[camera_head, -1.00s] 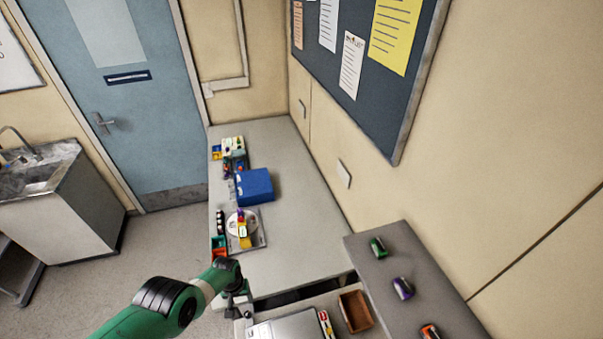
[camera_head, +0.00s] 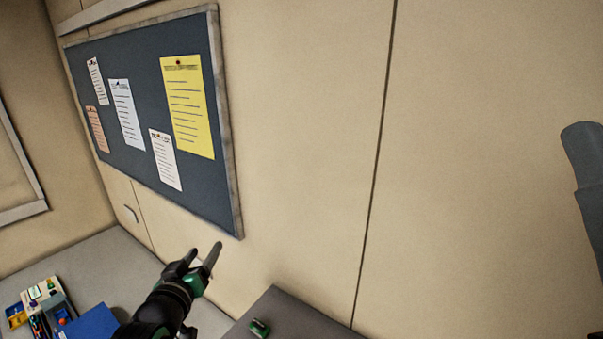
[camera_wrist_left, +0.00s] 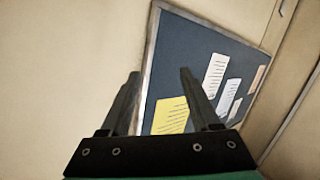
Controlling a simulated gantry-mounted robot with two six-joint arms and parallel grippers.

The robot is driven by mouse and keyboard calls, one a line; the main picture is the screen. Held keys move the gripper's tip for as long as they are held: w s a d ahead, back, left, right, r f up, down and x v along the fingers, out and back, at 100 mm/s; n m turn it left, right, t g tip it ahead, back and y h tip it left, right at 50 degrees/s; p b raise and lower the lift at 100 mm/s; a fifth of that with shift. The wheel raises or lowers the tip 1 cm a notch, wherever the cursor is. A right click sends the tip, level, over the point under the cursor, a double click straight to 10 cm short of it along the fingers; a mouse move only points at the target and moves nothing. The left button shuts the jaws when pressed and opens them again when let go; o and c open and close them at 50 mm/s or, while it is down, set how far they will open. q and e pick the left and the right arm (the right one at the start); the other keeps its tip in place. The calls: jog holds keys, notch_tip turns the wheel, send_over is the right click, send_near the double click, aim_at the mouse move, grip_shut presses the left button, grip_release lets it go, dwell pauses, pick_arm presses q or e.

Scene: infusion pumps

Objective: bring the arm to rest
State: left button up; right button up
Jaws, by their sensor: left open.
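My left gripper (camera_head: 204,255) is raised in front of the beige wall, below the lower right corner of the notice board. Its dark fingers are spread apart with nothing between them. In the left wrist view the two fingers (camera_wrist_left: 159,74) are also apart and empty, pointing toward the wall and board. My right gripper is in neither view.
The notice board (camera_head: 140,170) hangs on the wall with several papers. Below are the pale worktop (camera_head: 100,262), a blue box (camera_head: 92,324), small colourful items (camera_head: 45,300) and a grey surface (camera_head: 290,315) bearing a green item (camera_head: 259,327). A grey shape (camera_head: 585,155) stands at the right edge.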

pick_arm(q)
jog(key=s+d+r+m+t+h, duration=0.1)
jog(key=s+d+r+t, duration=0.15)
jog(key=r, duration=0.45)
jog(key=s+d+r+t, duration=0.1)
jog(key=s+r+t, duration=0.15)
jog(key=r, duration=0.55)
jog(key=s+r+m+t, duration=0.1)
jog(key=s+r+t, duration=0.2)
jog(key=s+r, duration=0.6)
jog(key=s+d+r+m+t+h, duration=0.1)
jog(key=s+r+m+t, duration=0.1)
jog(key=s+r, duration=0.6)
jog(key=s+t, duration=0.1)
jog(key=s, duration=0.4)
jog(key=shift+d+r+m+t+h, duration=0.25)
jog(key=shift+r+m+t+h, duration=0.05)
jog(key=shift+r, duration=0.05)
